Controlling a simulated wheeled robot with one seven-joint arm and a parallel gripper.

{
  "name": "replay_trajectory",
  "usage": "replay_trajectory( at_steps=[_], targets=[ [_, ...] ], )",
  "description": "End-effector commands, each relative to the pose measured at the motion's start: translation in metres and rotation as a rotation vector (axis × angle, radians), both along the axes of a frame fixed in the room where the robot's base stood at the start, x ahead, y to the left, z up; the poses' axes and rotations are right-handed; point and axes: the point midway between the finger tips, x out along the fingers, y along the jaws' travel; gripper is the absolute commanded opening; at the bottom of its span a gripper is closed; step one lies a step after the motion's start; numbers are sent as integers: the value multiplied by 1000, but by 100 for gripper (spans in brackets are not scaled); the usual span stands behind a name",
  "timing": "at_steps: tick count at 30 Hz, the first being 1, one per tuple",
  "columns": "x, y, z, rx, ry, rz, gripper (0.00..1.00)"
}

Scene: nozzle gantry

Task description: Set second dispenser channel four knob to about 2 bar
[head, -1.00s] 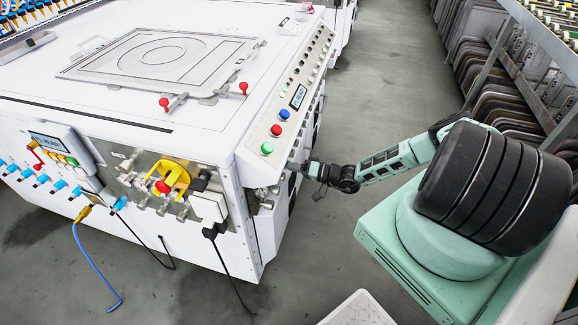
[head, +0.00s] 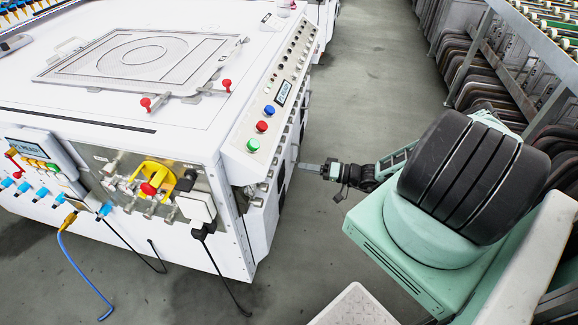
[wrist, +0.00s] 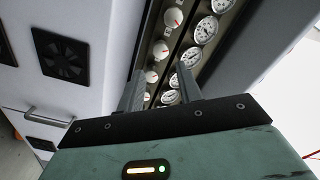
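In the wrist view a dark panel strip carries a row of white knobs with red pointer marks, such as the upper knob (wrist: 172,18), a middle knob (wrist: 161,50) and a lower knob (wrist: 152,77). Round white pressure gauges run beside them, such as one gauge (wrist: 206,29) and another gauge (wrist: 191,57). Labels and gauge readings are too small to read, so I cannot tell which knob is channel four. My gripper (wrist: 158,70) is open, its fingers apart and empty, with the lower knobs and gauges showing between them. In the head view my gripper (head: 312,167) is beside the machine's right side.
The white machine (head: 190,110) has a sloped button panel (head: 282,85) above that side. Vent grilles (wrist: 60,55) and a handle (wrist: 48,118) are left in the wrist view. Racks (head: 500,75) stand at the right. Grey floor (head: 375,70) between is clear.

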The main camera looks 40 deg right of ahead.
Motion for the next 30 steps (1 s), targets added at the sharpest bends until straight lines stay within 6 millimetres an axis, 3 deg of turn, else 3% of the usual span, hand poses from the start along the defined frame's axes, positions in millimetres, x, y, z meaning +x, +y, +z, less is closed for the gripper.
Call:
replay_trajectory(
  at_steps=[6,12,30],
  targets=[
    [-36,-28,-1,-1,1,-2,35],
    [-54,-41,-1,-1,1,-1,35],
    [-57,-44,0,0,0,1,35]
  ],
)
